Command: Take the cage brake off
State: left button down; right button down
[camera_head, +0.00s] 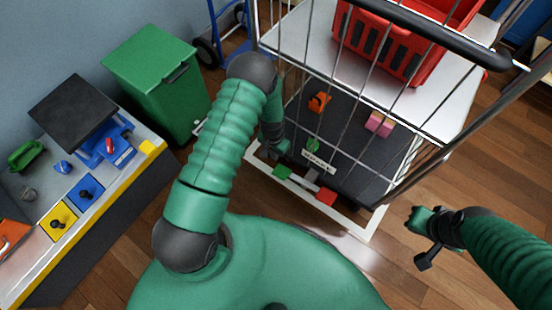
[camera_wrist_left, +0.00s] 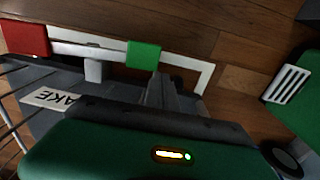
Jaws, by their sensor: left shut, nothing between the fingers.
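The wire cage (camera_head: 375,212) stands ahead with a white label (camera_head: 318,161) reading BRAKE at its near lower edge. Below the label are a green block (camera_head: 282,171) and a red block (camera_head: 326,196), with a pale grey piece (camera_head: 311,176) between them. In the left wrist view the green block (camera_wrist_left: 143,55), grey piece (camera_wrist_left: 93,71) and red block (camera_wrist_left: 25,39) show along the white frame. My left gripper (camera_head: 281,148) is shut and empty, low beside the green block; contact is unclear. My right gripper (camera_head: 420,216) hangs right of the cage, clear of it.
A red crate (camera_head: 384,45) sits on the cage's white shelf (camera_head: 302,38). An orange item (camera_head: 319,102) and pink block (camera_head: 379,124) lie on the dark lower deck. A green bin (camera_head: 156,78) and a bench (camera_head: 130,170) stand at left. Wooden floor at right is free.

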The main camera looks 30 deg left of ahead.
pick_arm(q)
jog(key=r, duration=0.2)
jog(key=r+p, duration=0.1)
jog(key=a+r, duration=0.1)
jog(key=r, duration=0.1)
jog(key=shift+w+r+p, duration=0.15)
jog(key=shift+r+p, duration=0.15)
jog(key=shift+p, duration=0.1)
jog(key=shift+r, duration=0.1)
